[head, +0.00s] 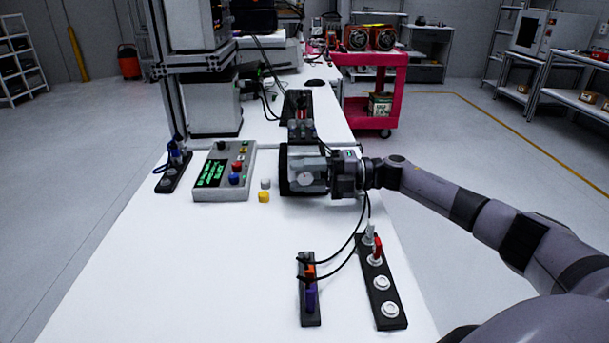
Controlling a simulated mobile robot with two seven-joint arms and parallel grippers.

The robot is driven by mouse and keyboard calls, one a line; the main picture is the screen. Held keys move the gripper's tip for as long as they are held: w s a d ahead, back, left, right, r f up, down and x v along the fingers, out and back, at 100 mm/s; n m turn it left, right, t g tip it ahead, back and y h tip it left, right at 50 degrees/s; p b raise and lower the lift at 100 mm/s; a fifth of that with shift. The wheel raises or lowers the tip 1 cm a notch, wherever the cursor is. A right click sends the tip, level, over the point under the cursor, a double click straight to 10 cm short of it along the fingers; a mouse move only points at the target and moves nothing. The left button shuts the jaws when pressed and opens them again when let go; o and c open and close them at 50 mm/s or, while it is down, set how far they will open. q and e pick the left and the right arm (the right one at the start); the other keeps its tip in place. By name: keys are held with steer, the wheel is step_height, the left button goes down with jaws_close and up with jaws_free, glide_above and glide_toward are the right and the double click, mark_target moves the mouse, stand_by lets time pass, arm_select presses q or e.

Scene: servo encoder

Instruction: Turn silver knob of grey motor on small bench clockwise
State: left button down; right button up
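The grey motor (303,174) sits on the white bench in the middle of the head view, against a black mount on its left. My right gripper (332,172) comes in from the right and is at the motor's right side. The gripper covers that side, so the silver knob cannot be clearly made out. I cannot tell whether the fingers touch the knob or are closed on it. My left gripper is not in view.
A control box (225,172) with a green display stands left of the motor. A yellow button piece (264,197) lies beside it. Black cables run from the motor area to a black strip (382,283) and a smaller strip (309,290) in front. The bench's front left is clear.

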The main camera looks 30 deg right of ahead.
steer(key=shift+f+y+b, duration=0.3)
steer(key=shift+b, duration=0.85)
steer(key=shift+t+y+b, duration=0.3)
steer(key=shift+b, duration=0.4)
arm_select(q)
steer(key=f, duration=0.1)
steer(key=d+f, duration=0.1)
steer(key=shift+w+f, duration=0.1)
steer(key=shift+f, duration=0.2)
arm_select(e)
steer(key=shift+r, duration=0.3)
steer(key=o, duration=0.9)
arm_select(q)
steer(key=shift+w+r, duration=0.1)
arm_select(e)
steer(key=shift+o, duration=0.2)
steer(key=shift+d, duration=0.15)
